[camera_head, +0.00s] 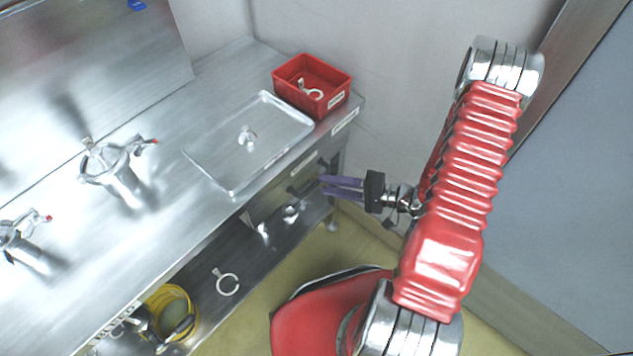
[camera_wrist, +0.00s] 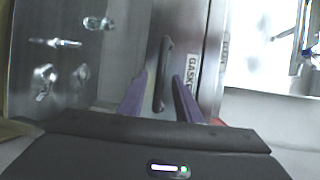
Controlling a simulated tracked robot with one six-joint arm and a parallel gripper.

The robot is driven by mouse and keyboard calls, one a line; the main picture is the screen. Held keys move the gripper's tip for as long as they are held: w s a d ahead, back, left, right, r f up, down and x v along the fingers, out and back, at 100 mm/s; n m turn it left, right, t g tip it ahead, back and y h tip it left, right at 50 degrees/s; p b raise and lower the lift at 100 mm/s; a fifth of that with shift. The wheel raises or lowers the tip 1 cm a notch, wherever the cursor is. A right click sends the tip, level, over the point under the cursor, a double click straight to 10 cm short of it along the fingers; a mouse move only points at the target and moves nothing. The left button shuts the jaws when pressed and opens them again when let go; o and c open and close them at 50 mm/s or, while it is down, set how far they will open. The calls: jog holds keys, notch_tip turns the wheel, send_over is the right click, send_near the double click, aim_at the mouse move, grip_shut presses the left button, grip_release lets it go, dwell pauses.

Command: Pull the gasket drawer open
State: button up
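The gasket drawer (camera_head: 271,206) is in the front of the steel bench, under the worktop near its right end. In the wrist view its front (camera_wrist: 189,40) carries a label reading "GASK…", the rest hidden by a finger. A dark bar handle (camera_wrist: 164,72) stands on the drawer front; it also shows in the head view (camera_head: 301,188). The drawer looks closed. My gripper (camera_head: 323,186) has purple fingers pointing at the handle. In the wrist view my gripper (camera_wrist: 161,82) is open, with the handle showing between the spread fingers. I cannot tell whether they touch it.
A red bin (camera_head: 310,109) with metal clamps stands on the bench's right end, beside a shallow tray (camera_head: 204,168) holding a small fitting. Steel vessels (camera_head: 117,171) stand further left. The lower shelf holds a clamp ring (camera_head: 228,284) and a yellow hose coil (camera_head: 188,306). Floor before the drawer is open.

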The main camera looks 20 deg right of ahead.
aim_at(316, 181)
jog(key=shift+x, duration=2.35)
jog(key=shift+c, duration=0.3)
grip_shut()
jog(key=shift+f, duration=0.1)
